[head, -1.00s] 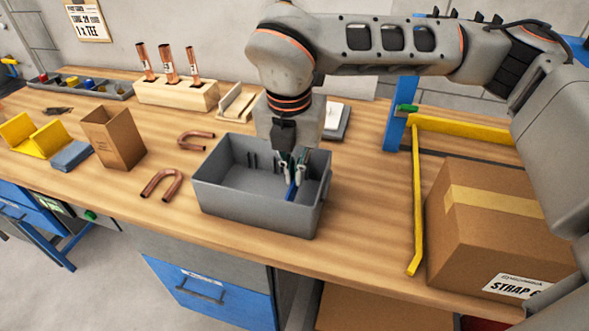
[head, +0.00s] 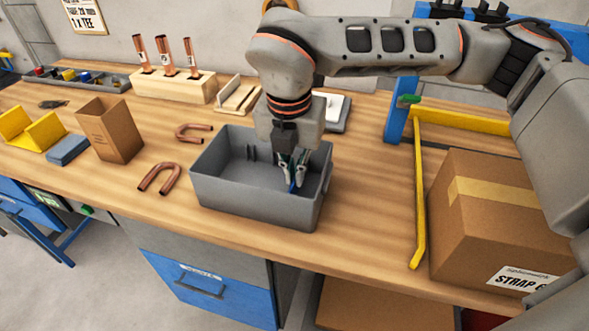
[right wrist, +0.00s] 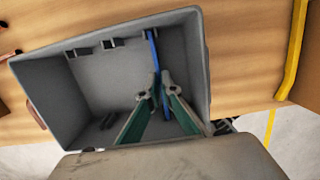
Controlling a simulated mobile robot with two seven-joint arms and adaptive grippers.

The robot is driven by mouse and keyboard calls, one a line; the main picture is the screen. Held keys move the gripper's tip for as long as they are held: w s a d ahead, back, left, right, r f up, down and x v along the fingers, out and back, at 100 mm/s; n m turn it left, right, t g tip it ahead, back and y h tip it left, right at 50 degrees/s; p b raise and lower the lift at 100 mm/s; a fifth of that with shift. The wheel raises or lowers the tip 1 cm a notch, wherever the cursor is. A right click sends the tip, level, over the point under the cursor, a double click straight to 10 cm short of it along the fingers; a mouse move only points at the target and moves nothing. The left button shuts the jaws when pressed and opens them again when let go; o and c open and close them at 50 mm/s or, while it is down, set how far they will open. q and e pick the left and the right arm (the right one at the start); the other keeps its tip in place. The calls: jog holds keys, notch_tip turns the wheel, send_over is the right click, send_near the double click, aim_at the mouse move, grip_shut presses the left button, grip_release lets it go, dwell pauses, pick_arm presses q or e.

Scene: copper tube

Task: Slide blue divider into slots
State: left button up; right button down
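The blue divider (right wrist: 153,50) is thin and stands on edge inside the grey bin (right wrist: 35,95), near its right side. Its far end is at the rightmost slot on the bin's far wall; I cannot tell how deeply it sits. My right gripper (right wrist: 159,84) reaches down into the bin, its fingertips closed on the divider. In the head view the gripper (head: 294,180) hides most of the divider, with a little blue (head: 292,187) showing between the fingers. The bin also shows there (head: 250,206). My left gripper is not in view.
Copper U-bends (head: 160,180) lie left of the bin, near an open cardboard box (head: 112,130). A wooden block (head: 175,88) holds copper tubes behind. A yellow rail (head: 419,200) and a taped carton (head: 485,215) stand right, with bare bench between bin and rail.

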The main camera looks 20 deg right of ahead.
aim_at(292, 186)
jog(key=shift+f, duration=0.15)
jog(key=c, duration=2.7)
grip_release()
jog(key=o, duration=0.5)
jog(key=r, duration=0.4)
jog(key=s+r, duration=0.1)
jog(key=r, duration=0.3)
jog(key=a+r, duration=0.1)
jog(key=r, duration=0.3)
jog(key=shift+s, duration=0.3)
jog(key=shift+f, duration=0.1)
